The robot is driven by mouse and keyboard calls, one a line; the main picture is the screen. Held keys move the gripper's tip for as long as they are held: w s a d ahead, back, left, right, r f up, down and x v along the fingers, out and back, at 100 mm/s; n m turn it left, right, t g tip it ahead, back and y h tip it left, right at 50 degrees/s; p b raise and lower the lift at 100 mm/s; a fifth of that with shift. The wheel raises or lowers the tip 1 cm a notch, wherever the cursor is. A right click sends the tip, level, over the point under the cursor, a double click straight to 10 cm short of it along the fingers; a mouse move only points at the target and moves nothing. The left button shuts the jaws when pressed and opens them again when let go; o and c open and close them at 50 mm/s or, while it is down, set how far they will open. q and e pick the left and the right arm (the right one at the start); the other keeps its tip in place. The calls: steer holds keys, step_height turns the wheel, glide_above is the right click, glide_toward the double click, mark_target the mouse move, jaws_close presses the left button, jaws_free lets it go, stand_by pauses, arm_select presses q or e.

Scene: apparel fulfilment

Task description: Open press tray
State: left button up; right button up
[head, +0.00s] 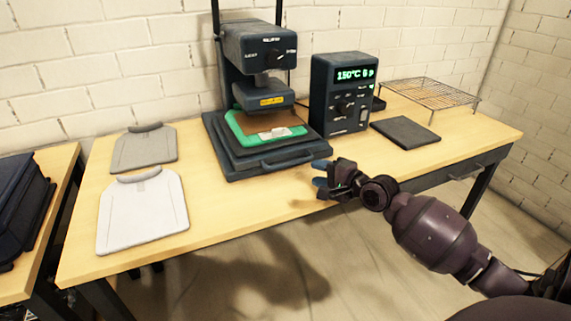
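The dark heat press (258,55) stands at the back middle of the wooden table. Its press tray (240,163) is the dark flat base under the press head, with a bar handle (288,156) along its front edge. On the tray lie a green pad (241,132), a brown piece and a small pale label. My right gripper (319,174) is at the table's front edge, just right of the handle and apart from it. Its blue-tipped fingers are spread and hold nothing. My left gripper is out of view.
A control box (342,95) reading about 150°C stands right of the press. A dark flat pad (405,132) and a wire rack (429,93) lie farther right. Grey (144,150) and white (142,212) shirt-shaped boards lie left. The table front before the tray is clear.

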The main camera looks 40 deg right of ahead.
mark_target(292, 164)
steer(key=shift+w+a+f, duration=0.1)
steer(key=shift+w+f, duration=0.05)
steer(key=shift+w, duration=0.2)
steer(key=b+x, duration=0.2)
steer(key=x, duration=0.7)
steer(key=shift+a+f+b, duration=0.1)
steer(key=shift+f+b, duration=0.05)
steer(key=shift+b, duration=0.15)
steer(key=shift+w, duration=0.45)
jaws_close()
